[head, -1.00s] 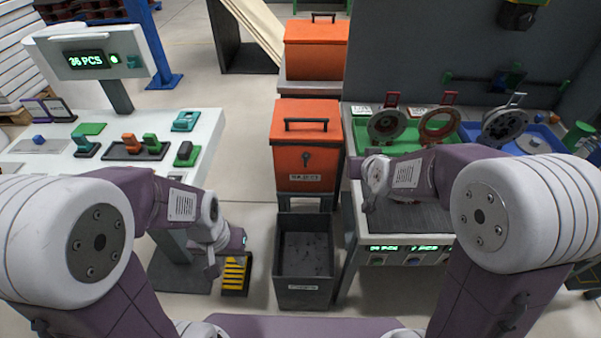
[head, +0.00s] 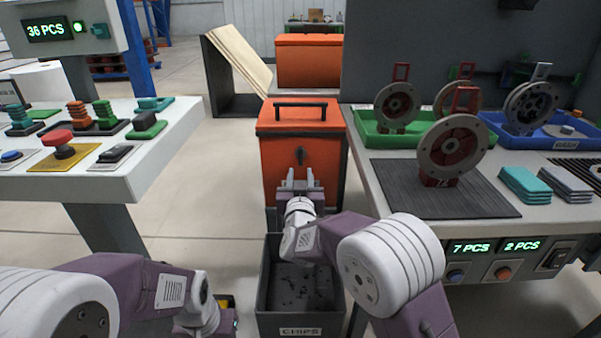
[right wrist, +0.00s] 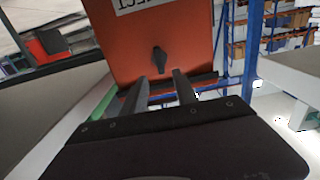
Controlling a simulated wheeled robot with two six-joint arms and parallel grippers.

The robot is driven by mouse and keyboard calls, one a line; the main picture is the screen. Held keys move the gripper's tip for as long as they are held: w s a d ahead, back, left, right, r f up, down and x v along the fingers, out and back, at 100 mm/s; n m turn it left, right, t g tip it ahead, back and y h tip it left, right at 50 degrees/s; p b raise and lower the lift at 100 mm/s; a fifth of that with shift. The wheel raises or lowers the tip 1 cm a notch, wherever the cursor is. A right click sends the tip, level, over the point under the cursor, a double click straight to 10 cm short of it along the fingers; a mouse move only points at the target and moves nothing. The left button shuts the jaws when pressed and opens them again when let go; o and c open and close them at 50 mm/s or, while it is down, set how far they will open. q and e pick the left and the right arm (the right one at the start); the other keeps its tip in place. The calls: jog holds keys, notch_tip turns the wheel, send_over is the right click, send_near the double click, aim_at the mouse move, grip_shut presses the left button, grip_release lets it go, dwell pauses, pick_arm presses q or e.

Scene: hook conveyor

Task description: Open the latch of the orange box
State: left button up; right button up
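The orange box (head: 292,127) stands in the middle of the head view, with a black handle on its lid and a dark latch (head: 301,156) on its front. My right gripper (head: 301,177) is in front of the box, just below the latch, with its two fingers apart and nothing between them. In the right wrist view the latch (right wrist: 159,59) sits on the orange front, beyond and between the fingertips of the open right gripper (right wrist: 154,82), apart from them. My left arm is low at the left; its gripper fingers are not clearly visible.
A dark chips bin (head: 299,325) stands below the box. A control desk (head: 160,160) is at the left. A workbench (head: 400,225) with trays and round metal parts is at the right. Another orange box (head: 308,60) stands behind.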

aim_at(301, 156)
jog(key=w, duration=0.8)
jog(key=shift+w+r, duration=0.1)
jog(key=shift+w, duration=0.4)
jog(key=shift+c, duration=0.3)
grip_shut()
